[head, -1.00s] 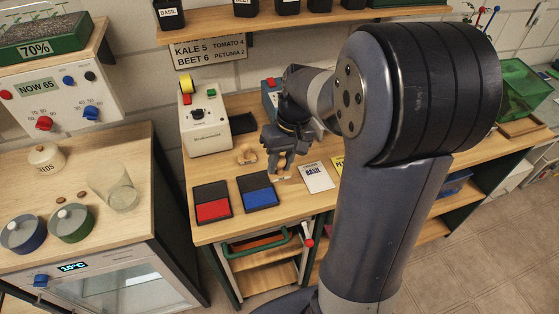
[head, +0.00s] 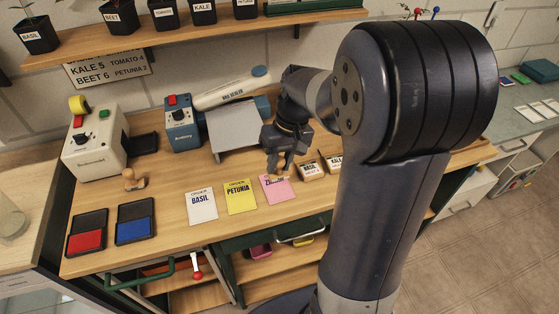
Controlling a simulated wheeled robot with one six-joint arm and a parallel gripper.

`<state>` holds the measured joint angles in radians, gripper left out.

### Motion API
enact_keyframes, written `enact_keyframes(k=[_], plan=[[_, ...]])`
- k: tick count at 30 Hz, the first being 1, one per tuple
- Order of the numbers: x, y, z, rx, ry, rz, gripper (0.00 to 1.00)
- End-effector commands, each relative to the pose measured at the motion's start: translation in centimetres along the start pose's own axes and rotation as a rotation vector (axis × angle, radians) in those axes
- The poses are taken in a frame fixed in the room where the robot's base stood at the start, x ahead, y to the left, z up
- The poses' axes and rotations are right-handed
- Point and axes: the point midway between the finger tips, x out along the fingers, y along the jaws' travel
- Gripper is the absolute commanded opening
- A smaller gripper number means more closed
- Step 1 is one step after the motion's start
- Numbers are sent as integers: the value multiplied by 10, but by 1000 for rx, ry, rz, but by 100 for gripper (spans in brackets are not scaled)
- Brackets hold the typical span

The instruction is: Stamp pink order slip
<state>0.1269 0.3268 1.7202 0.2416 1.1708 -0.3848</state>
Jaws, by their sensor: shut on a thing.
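The pink order slip (head: 277,190) lies on the wooden bench, rightmost of three slips. My gripper (head: 279,172) is over its upper part and hides some of its print. It is shut on a small pale wooden thing, apparently a stamp, mostly hidden by the fingers. I cannot tell whether it touches the slip. Another wooden stamp (head: 133,180) stands on the bench at the left. A red ink pad (head: 87,240) and a blue ink pad (head: 136,231) lie open in front of it.
The white Basil slip (head: 202,207) and yellow Petunia slip (head: 240,197) lie left of the pink one. Small seed packets (head: 311,170) are close on its right. A bag sealer (head: 231,90), a grey sloped plate (head: 232,128) and a white machine (head: 95,145) stand behind.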

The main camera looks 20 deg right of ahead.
Motion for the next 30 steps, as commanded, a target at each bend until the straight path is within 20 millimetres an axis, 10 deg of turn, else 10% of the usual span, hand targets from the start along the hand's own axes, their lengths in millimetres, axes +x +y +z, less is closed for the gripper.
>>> enact_keyframes(k=[30], plan=[[58, 14, 0, 0, 0, 0, 12]])
